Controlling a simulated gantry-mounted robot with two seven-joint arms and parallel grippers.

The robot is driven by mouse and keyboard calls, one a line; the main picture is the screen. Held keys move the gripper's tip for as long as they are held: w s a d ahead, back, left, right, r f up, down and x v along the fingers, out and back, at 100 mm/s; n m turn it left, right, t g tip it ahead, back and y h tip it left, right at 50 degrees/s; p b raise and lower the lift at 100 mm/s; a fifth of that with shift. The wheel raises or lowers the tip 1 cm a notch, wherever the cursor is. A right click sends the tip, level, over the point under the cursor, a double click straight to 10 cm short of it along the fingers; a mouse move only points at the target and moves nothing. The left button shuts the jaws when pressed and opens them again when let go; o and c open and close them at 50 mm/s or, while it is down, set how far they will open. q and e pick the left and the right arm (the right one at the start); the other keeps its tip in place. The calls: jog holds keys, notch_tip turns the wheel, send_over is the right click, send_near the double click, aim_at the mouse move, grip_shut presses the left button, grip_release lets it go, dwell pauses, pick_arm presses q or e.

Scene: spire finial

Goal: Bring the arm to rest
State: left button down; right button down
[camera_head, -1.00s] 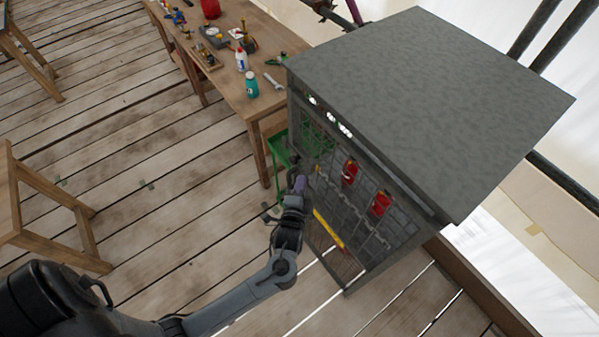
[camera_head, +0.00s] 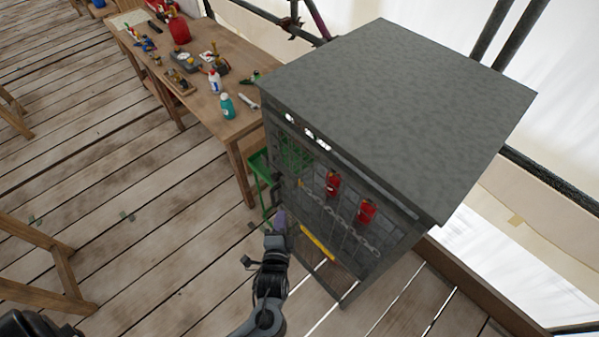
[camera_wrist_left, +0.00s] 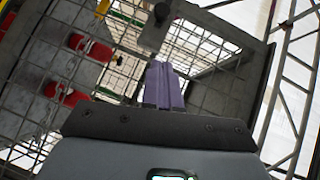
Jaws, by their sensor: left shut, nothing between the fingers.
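My left gripper (camera_head: 280,222) has purple fingers and is in front of the mesh side of a grey cabinet (camera_head: 390,95) in the head view. In the left wrist view its purple fingers (camera_wrist_left: 163,86) are together with nothing between them, close to the mesh (camera_wrist_left: 215,65). I cannot tell whether they touch the mesh. My left arm reaches up from the bottom of the head view. My right gripper is in neither view.
Red cylinders (camera_head: 366,211), a chain and a yellow bar (camera_head: 318,243) show at the cabinet's mesh side. A workbench (camera_head: 214,125) with bottles and tools stands behind, with a green stand (camera_head: 259,166) beside the cabinet. A wooden trestle (camera_head: 50,262) stands left. Plank floor between is mostly clear.

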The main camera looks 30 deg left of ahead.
pick_arm(q)
jog(key=s+d+r+n+g+h, duration=0.1)
jog(key=s+n+g+h, duration=0.35)
jog(key=s, duration=0.35)
jog(key=s+d+r+n+g+h, duration=0.1)
jog(key=s+d+n+g+h, duration=0.2)
jog(key=s+g, duration=0.45)
notch_tip(320, 180, up, 12)
jog(key=s+a+t+p, duration=0.1)
jog(key=p, duration=1.2)
jog(key=shift+s+r+n+t, duration=0.25)
jog(key=shift+n+t, duration=0.05)
jog(key=shift+n, duration=0.05)
jog(key=shift+a+h, duration=0.1)
jog(key=shift+h, duration=0.15)
